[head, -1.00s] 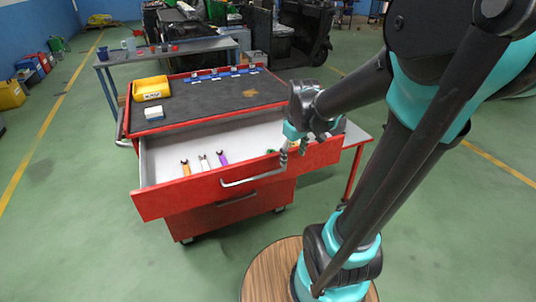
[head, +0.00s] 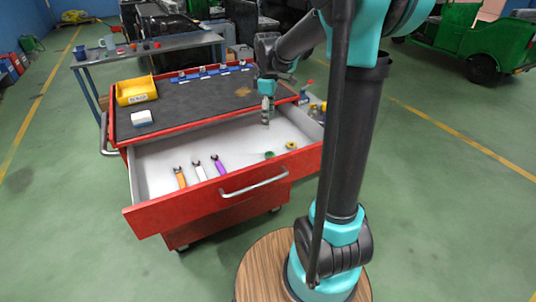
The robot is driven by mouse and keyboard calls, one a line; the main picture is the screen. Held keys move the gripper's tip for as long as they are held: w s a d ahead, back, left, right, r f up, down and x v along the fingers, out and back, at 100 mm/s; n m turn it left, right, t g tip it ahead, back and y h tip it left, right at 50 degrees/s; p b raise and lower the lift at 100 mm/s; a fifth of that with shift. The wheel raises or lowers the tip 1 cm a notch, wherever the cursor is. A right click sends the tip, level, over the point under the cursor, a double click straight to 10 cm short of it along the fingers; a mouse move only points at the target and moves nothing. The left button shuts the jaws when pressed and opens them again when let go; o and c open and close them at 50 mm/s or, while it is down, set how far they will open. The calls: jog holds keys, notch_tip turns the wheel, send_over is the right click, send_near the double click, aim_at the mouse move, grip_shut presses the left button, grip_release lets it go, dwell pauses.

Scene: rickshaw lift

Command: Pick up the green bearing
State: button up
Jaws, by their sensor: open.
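The green bearing (head: 269,155) is a small ring lying in the open drawer (head: 152,172) of the red cart, toward its right front. A yellow bearing (head: 291,145) lies just right of it. My gripper (head: 266,120) points down over the back right part of the drawer, behind and above the green bearing and apart from it. It is empty, and its fingers overlap in this view. The green bearing is fully in sight.
Wrenches with orange (head: 180,177), white (head: 199,171) and purple (head: 219,165) handles lie in the drawer's left half. A yellow bin (head: 136,90) and a white box (head: 142,117) sit on the cart top. A grey table (head: 150,52) stands behind.

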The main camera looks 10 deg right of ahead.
send_over(268, 155)
notch_tip(268, 155, down, 11)
jog(key=shift+w+r, duration=0.1)
jog(key=f, duration=0.4)
jog(key=shift+w+d+f, duration=0.15)
jog(key=shift+w+d, duration=0.15)
jog(key=shift+d, duration=0.05)
jog(key=shift+f, duration=0.6)
jog(key=shift+c, duration=0.5)
jog(key=c, duration=1.2)
